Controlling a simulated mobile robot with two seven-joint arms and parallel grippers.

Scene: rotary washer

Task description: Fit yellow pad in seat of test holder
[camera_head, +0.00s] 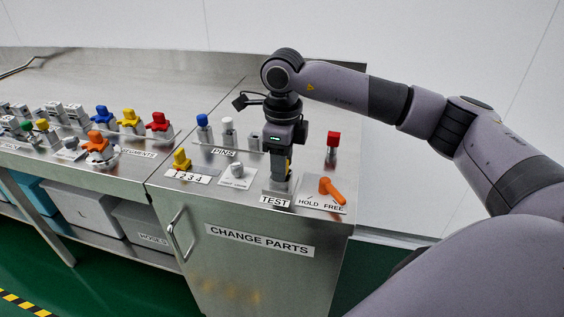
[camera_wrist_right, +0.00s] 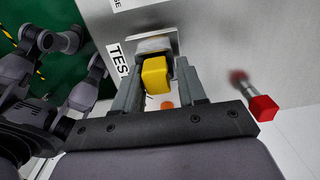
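My right gripper (camera_head: 281,178) points down over the test holder (camera_head: 278,188), beside the TEST label (camera_head: 274,201). The yellow pad (camera_wrist_right: 156,75) shows between its two fingers (camera_wrist_right: 158,85) in the wrist view, and both fingers appear to touch its sides. A sliver of the pad (camera_head: 289,166) also shows in the head view. The metal holder (camera_wrist_right: 155,43) is right at the pad's far end. The fingers and pad hide the seat, so I cannot tell whether the pad is in it. My left gripper is not in view.
An orange lever (camera_head: 331,190) on the HOLD FREE plate and a red-topped post (camera_head: 333,146) stand close to the right. A yellow piece (camera_head: 181,160) sits on the numbered plate and a knob (camera_head: 236,171) stands left. Blue and white pins (camera_head: 202,128) stand behind.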

